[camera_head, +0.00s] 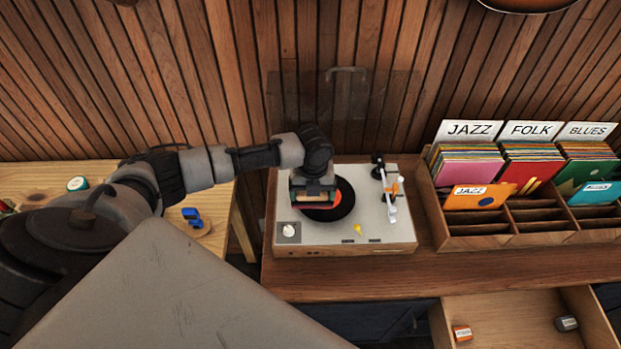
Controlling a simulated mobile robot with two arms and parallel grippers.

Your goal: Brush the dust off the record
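The record (342,207) is black with a red-orange label and lies on the turntable (379,222), a light-topped deck with wooden sides. My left gripper (314,190) reaches in from the left and hangs over the record's left part, hiding it. It appears shut on a brush (312,203), a small wooden-coloured bar under the fingers. I cannot tell whether the brush touches the record. The tonearm (388,190) is at the deck's right side, clear of the record. Dust on the record is too small to make out. My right gripper is out of view.
A wooden crate (487,243) of record sleeves stands right of the turntable. An open drawer (515,306) below holds small labelled items. A side table (222,196) at left holds a blue object (193,216). A clear raised lid (345,110) stands behind the deck.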

